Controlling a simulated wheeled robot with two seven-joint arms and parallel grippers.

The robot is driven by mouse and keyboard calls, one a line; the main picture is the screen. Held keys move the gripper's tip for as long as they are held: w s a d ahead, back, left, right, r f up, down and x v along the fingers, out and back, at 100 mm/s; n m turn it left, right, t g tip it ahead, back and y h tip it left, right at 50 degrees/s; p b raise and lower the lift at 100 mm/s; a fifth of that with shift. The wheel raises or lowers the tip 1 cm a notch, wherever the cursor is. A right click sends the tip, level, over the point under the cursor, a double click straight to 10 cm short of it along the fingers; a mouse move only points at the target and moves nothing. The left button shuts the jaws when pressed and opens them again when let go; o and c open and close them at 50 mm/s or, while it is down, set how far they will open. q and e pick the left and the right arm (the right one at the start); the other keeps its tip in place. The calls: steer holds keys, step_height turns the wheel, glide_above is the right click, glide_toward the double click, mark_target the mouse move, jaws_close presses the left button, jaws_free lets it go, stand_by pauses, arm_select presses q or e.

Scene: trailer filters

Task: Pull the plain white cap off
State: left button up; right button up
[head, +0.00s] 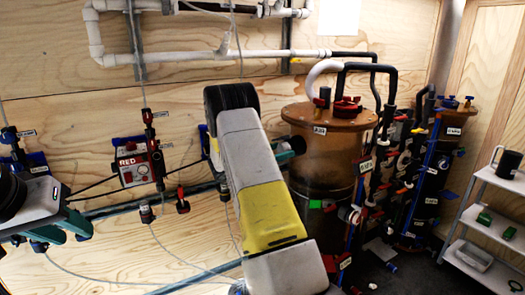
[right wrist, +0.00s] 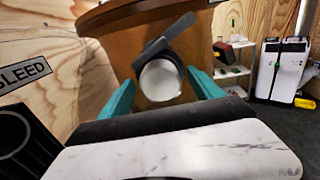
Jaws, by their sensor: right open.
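In the right wrist view a round white cap (right wrist: 159,82) faces me, with a dark grey bar slanting across its top. My right gripper (right wrist: 160,78) is open, with one teal finger on each side of the cap and a visible gap on both sides. In the head view my right arm hides the cap, and only a little teal of the right gripper (head: 296,146) shows beside the brown tank (head: 330,150). My left gripper (head: 58,238) is at the far left, partly cut off. Its jaw opening is unclear.
A red-labelled box (head: 140,168) and thin tubing are on the plywood wall. Dark pipes with several coloured valves (head: 385,130) stand right of the tank. A white shelf (head: 485,225) is at the far right. A BLEED label (right wrist: 25,73) is at left in the wrist view.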

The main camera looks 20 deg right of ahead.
stand_by(0.8)
jaws_close()
steer(key=shift+a, duration=0.2)
steer(key=shift+s+a, duration=0.15)
steer(key=shift+a, duration=0.8)
steer(key=shift+s+a, duration=0.2)
steer(key=shift+a, duration=0.7)
steer(key=shift+s+a, duration=0.15)
steer(key=shift+a, duration=0.8)
steer(key=shift+a, duration=0.1)
